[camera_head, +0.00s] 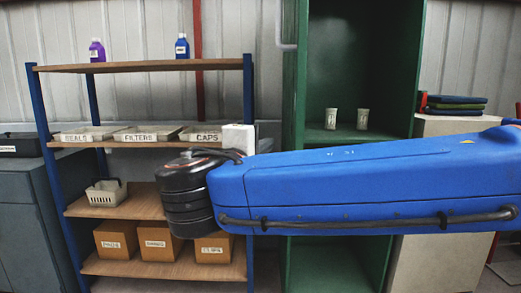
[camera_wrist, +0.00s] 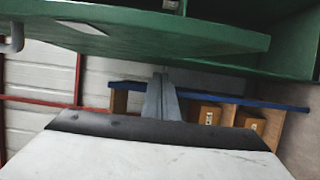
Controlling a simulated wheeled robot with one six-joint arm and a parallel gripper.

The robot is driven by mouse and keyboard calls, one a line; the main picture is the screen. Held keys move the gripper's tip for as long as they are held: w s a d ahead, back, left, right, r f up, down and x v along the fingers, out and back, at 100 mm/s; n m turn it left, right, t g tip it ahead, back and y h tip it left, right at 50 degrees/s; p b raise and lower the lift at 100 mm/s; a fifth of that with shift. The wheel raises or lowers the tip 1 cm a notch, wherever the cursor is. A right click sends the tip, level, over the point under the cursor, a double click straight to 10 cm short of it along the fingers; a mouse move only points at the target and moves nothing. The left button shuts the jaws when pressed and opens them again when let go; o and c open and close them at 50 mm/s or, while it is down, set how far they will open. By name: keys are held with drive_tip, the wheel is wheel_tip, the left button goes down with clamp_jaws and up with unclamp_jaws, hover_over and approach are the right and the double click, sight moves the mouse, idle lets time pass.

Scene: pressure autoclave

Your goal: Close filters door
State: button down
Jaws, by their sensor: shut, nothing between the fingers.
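The green cabinet (camera_head: 345,70) stands open in the head view, with two small white labelled cups (camera_head: 331,119) (camera_head: 362,119) on its shelf. Its green door (camera_head: 296,75) stands swung out at the left side, seen nearly edge-on, with a pale handle (camera_head: 284,44). In the wrist view the door (camera_wrist: 190,38) crosses the top, with a white label (camera_wrist: 80,27) and the grey handle (camera_wrist: 13,39) at far left. My gripper (camera_wrist: 161,78) is shut and empty, its fingertips close to the door's lower edge in that picture. I cannot tell whether they touch. My arm hides the gripper in the head view.
A blue-framed shelf (camera_head: 150,67) stands left of the cabinet, with labelled trays (camera_head: 138,134), a basket (camera_head: 106,192) and cardboard boxes (camera_head: 117,240). A pale cabinet (camera_head: 440,126) with stacked folded items (camera_head: 455,103) stands at right.

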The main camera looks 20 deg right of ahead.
drive_tip(key=shift+s+d, duration=0.25)
drive_tip(key=shift+d, duration=0.4)
drive_tip(key=shift+s+d, duration=0.3)
drive_tip(key=shift+d, duration=0.3)
drive_tip(key=shift+s+d, duration=0.25)
drive_tip(key=shift+d, duration=0.4)
